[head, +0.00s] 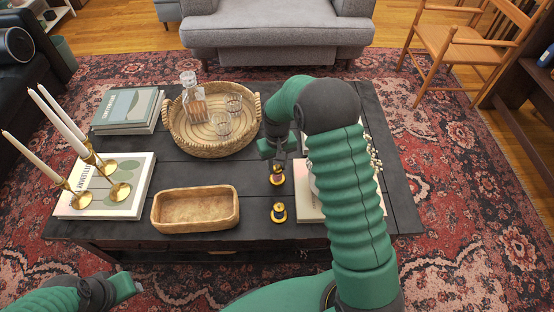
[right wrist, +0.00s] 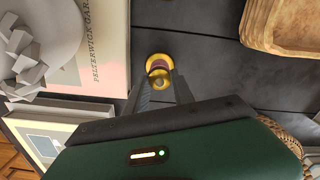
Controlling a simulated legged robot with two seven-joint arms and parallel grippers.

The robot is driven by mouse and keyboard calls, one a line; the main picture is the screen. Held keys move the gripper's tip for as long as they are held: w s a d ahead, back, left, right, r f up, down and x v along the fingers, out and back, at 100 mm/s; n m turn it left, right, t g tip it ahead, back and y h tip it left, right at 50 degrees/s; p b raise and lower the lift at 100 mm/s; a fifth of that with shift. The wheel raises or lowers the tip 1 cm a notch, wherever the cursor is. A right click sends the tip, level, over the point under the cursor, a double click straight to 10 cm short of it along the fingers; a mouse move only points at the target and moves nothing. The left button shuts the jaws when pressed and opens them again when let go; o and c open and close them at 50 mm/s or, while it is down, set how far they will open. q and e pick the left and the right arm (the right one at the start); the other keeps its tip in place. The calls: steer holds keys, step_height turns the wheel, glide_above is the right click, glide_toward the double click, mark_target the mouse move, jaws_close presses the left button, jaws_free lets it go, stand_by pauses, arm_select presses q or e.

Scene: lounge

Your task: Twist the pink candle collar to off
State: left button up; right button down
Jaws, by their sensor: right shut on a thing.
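Two small gold candle holders stand on the dark coffee table. The far holder (head: 277,180) is under my right gripper (head: 278,158), which points down at it. In the right wrist view, the pinkish collar (right wrist: 159,65) shows above the round gold base, between the fingertips of my right gripper (right wrist: 160,78), which is shut on it. The collar's markings are too small to read. The near holder (head: 278,212), with a dark blue collar, stands free. My left gripper (head: 128,287) is low at the left, away from the table; its jaws are unclear.
A wooden bowl (head: 195,209) lies left of the holders. A book (head: 309,200) lies close on their right. A wicker tray (head: 213,146) with glassware is behind. White candles in brass holders (head: 92,158) stand on a book at left.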

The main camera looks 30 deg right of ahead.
mark_target(277, 165)
steer(key=shift+r+n+p, duration=0.2)
steer(key=shift+n+p, duration=0.8)
steer(key=shift+f+n+p, duration=0.15)
steer(key=shift+n+p, duration=0.3)
steer(key=shift+n, duration=0.05)
steer(key=c, duration=1.1)
jaws_free()
steer(key=shift+o, duration=0.2)
step_height(277, 165, up, 17)
steer(key=p, duration=0.5)
steer(key=shift+f, duration=0.2)
